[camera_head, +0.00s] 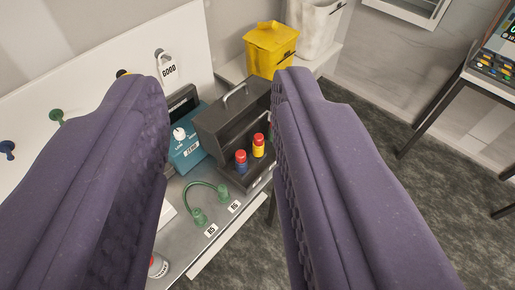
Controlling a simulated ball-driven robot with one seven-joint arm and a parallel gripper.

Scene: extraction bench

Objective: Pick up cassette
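My gripper (222,90) is open, its two thick purple fingers wide apart with nothing held between them. Between the fingers, farther off, a dark grey case (222,126) with a pale top handle stands on the bench. It may be the cassette; I cannot tell for sure. A blue vial with a red cap (241,162) and a yellow vial with a red cap (258,146) stand at its open front. The right finger hides part of the case's right side.
A teal device (188,152) stands left of the case. A green curved handle (206,186) is on the metal bench (190,247) in front. A yellow bin (270,50) and white bin (314,27) stand behind. Open carpet (375,180) lies right, before another table (461,78).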

